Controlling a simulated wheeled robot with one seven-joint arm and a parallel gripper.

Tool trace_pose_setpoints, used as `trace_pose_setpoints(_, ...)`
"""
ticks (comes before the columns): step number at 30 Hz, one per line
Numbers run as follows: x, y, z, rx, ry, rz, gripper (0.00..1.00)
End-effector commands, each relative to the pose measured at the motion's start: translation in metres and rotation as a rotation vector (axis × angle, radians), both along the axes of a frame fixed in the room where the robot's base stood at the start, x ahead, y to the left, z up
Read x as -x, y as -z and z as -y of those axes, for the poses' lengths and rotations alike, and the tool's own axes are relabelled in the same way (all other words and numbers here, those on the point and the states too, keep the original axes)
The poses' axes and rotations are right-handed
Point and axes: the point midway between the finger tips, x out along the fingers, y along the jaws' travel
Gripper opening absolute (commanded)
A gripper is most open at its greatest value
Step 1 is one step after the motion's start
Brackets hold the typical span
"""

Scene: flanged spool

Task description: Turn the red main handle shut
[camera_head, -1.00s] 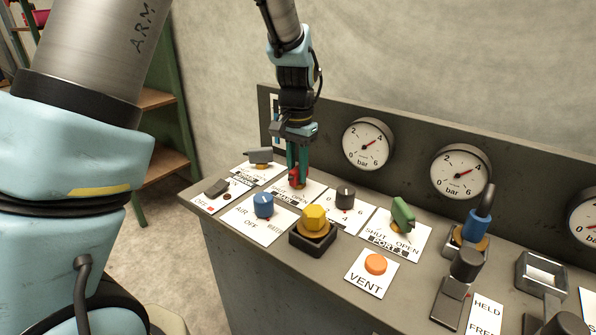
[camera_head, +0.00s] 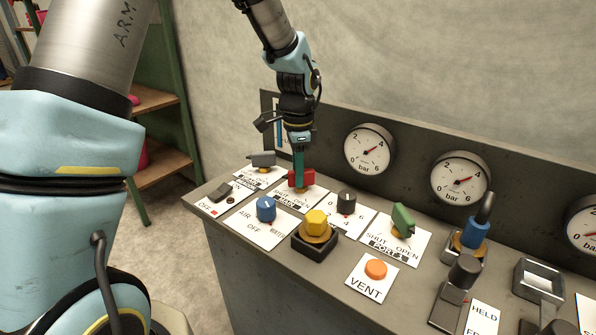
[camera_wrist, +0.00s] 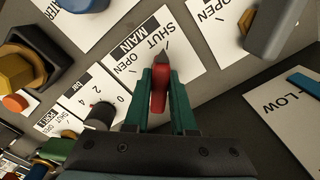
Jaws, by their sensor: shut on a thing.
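The red main handle (camera_head: 309,179) stands on the MAIN plate at the back left of the panel. My gripper (camera_head: 299,178) reaches down on it from above, its green fingers one behind the other in the head view. In the wrist view the red handle (camera_wrist: 159,92) lies between the two green fingers of my gripper (camera_wrist: 159,78), which are shut on it. Its dark pointed tip lies near the word SHUT on the MAIN plate (camera_wrist: 133,38), away from the word OPEN. The handle's base is partly hidden by my fingers.
A grey handle (camera_head: 262,160) stands close behind to the left, and a black knob (camera_head: 346,201) close to the right. A blue knob (camera_head: 265,209), a yellow knob (camera_head: 316,222) and a green handle (camera_head: 403,219) are nearer the front. Gauges (camera_head: 369,150) line the back wall.

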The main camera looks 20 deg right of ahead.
Motion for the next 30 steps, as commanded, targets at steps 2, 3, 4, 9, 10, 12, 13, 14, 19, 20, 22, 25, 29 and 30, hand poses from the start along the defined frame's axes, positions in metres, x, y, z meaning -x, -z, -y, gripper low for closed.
trace_pose_setpoints(2, -0.0009, -0.0013, 0.0008, 0.004, 0.024, 0.002, 0.00)
trace_pose_setpoints(3, -0.0010, -0.0013, 0.0010, 0.004, 0.034, 0.002, 0.00)
trace_pose_setpoints(4, -0.0010, -0.0012, 0.0011, 0.003, 0.041, 0.002, 0.00)
trace_pose_setpoints(9, -0.0009, -0.0010, 0.0014, 0.004, 0.064, 0.002, 0.00)
trace_pose_setpoints(10, -0.0009, -0.0009, 0.0015, 0.004, 0.066, 0.002, 0.00)
trace_pose_setpoints(12, -0.0009, -0.0008, 0.0015, 0.004, 0.068, 0.002, 0.00)
trace_pose_setpoints(13, -0.0009, -0.0008, 0.0015, 0.004, 0.068, 0.002, 0.00)
trace_pose_setpoints(14, -0.0009, -0.0008, 0.0015, 0.004, 0.068, 0.002, 0.00)
trace_pose_setpoints(19, -0.0009, -0.0008, 0.0015, 0.004, 0.068, 0.002, 0.00)
trace_pose_setpoints(20, -0.0009, -0.0008, 0.0015, 0.004, 0.068, 0.002, 0.00)
trace_pose_setpoints(22, -0.0009, -0.0007, 0.0015, 0.003, 0.068, 0.002, 0.28)
trace_pose_setpoints(25, -0.0007, -0.0006, 0.0012, 0.002, 0.067, 0.002, 0.40)
trace_pose_setpoints(29, -0.0006, -0.0003, 0.0008, 0.001, 0.066, 0.001, 0.54)
trace_pose_setpoints(30, -0.0005, -0.0003, 0.0007, 0.001, 0.066, 0.001, 0.54)
